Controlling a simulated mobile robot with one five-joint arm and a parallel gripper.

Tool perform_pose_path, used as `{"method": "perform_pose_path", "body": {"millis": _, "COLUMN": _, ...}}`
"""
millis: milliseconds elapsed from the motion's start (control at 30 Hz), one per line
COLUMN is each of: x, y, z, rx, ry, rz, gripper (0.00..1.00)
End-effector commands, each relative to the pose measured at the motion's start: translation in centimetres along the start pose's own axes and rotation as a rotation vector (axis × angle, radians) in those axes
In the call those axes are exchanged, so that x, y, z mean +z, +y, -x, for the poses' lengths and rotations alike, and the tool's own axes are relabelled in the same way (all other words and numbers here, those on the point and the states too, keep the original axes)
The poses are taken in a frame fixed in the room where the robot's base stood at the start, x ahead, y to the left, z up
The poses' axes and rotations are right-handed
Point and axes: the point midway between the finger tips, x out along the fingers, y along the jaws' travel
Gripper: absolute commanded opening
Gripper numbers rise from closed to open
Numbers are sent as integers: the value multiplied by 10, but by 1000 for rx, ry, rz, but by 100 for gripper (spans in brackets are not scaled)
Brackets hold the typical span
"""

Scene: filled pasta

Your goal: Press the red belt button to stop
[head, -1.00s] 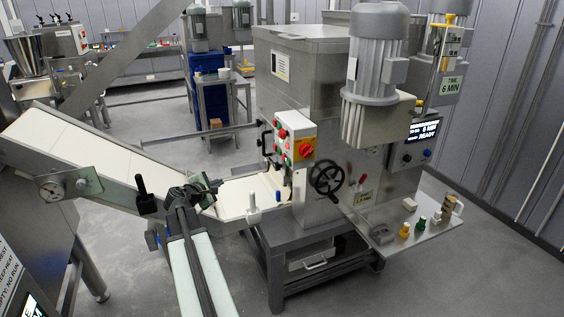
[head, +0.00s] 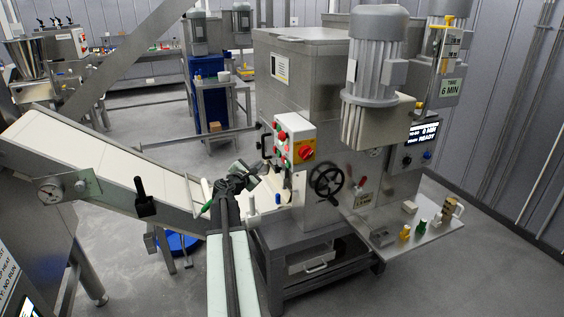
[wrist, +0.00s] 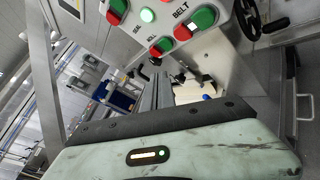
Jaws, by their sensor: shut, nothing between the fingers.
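The control panel (head: 294,143) is a pale box on the front of the steel machine. In the wrist view its face (wrist: 224,44) crosses the top, tilted, with a "BELT" label. Beside that label are a red button (wrist: 182,33) and a green one (wrist: 204,17). In the head view the buttons are too small to tell which is the belt's. My gripper (head: 262,166) is shut and empty, left of and a little below the panel. In the wrist view its fingers (wrist: 158,78) point up below the panel, apart from the red button.
Another red and green button pair (wrist: 117,10) and a lit button (wrist: 147,15) are on the panel. A red and yellow switch (head: 305,152) and a black handwheel (head: 326,180) are to the right. The conveyor (head: 110,165) slopes down at the left.

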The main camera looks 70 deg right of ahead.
Motion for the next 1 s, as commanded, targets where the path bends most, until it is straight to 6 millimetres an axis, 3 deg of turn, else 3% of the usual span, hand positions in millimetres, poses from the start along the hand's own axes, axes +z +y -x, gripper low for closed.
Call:
{"method": "perform_pose_path", "body": {"millis": 400, "x": 28, "y": -28, "z": -38, "rx": -1, "ry": 0, "rz": 0, "gripper": 0}}
{"method": "perform_pose_path", "body": {"millis": 1000, "x": 31, "y": -31, "z": -43, "rx": 1, "ry": 1, "rz": -1, "gripper": 0}}
